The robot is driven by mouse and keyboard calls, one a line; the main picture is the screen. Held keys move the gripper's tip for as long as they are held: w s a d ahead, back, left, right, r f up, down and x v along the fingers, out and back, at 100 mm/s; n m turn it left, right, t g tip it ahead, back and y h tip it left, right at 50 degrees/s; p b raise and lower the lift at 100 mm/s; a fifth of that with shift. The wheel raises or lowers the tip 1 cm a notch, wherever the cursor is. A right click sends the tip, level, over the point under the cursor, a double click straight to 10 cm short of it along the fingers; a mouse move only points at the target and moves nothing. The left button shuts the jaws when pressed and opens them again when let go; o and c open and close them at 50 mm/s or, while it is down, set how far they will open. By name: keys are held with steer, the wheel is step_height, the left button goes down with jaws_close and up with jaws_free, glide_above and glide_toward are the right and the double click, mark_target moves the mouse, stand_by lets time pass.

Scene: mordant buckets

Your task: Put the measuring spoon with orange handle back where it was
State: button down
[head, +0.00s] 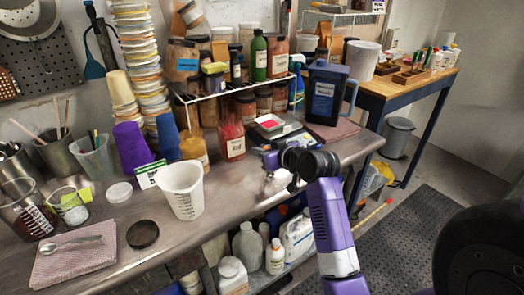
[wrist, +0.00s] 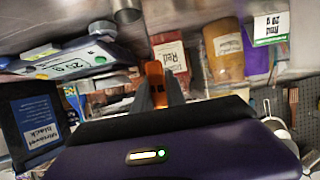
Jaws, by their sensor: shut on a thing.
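My gripper (wrist: 156,90) is shut on an orange strip, the orange handle of the measuring spoon (wrist: 154,72), which stands out between the two grey fingers in the wrist view. The spoon's bowl cannot be made out clearly. In the head view my gripper (head: 274,172) is over the front edge of the metal counter, right of the white measuring jug. A small pale shape shows at its end, and the handle is not clear there. A plain metal spoon (head: 72,244) lies on a pink cloth at the left.
A dark blue jug (head: 324,92) stands to the right. The white measuring jug (head: 182,190) and a black lid (head: 142,234) are left. Bottles fill the shelf below.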

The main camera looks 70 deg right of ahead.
steer(key=c, duration=1.4)
jaws_free()
steer(key=shift+f, duration=0.1)
steer(key=shift+o, duration=0.2)
